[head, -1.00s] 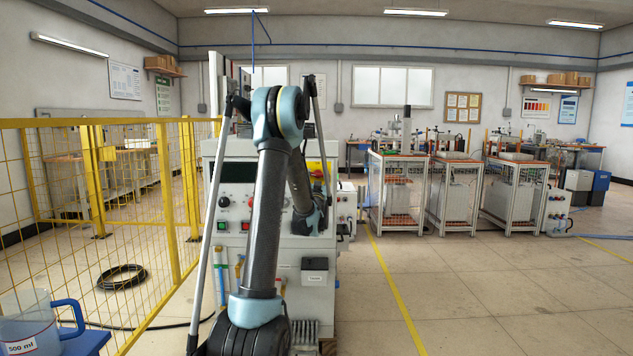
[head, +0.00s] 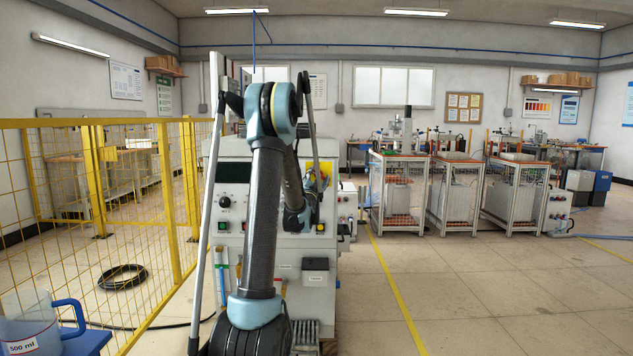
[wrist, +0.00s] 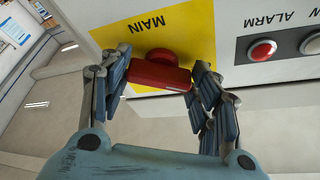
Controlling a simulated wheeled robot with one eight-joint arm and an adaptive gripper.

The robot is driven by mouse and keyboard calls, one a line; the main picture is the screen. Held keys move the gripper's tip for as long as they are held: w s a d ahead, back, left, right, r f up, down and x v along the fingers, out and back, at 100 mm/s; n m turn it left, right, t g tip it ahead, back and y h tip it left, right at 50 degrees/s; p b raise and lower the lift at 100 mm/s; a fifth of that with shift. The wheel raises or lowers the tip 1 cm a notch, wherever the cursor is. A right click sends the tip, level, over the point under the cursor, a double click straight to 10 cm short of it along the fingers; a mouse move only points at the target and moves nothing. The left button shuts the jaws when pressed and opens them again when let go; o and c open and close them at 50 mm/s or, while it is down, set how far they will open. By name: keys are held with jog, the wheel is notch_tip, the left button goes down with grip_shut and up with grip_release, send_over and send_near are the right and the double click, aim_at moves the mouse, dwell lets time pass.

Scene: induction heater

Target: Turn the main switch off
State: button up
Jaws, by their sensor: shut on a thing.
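The main switch is a red bar handle (wrist: 160,76) on a yellow plate (wrist: 185,30) marked MAIN, upside down in the wrist view. My gripper (wrist: 161,62) has one finger against each end of the handle and is shut on it. The handle lies across the gap between the fingers, roughly level in that view. In the head view the yellow plate (head: 326,170) shows at the upper right of the cabinet front. My arm and gripper cover most of the switch there.
The grey heater cabinet (head: 235,172) carries the switch. A red alarm button (wrist: 262,50) sits beside the yellow plate, clear of my fingers. A yellow mesh fence (head: 90,215) stands at left. A blue-handled jug (head: 35,322) is at lower left. The floor at right is open.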

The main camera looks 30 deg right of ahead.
jog(key=o, duration=1)
jog(key=shift+o, duration=0.2)
jog(key=shift+a, duration=0.1)
jog(key=v, duration=1.2)
jog(key=shift+w, duration=0.15)
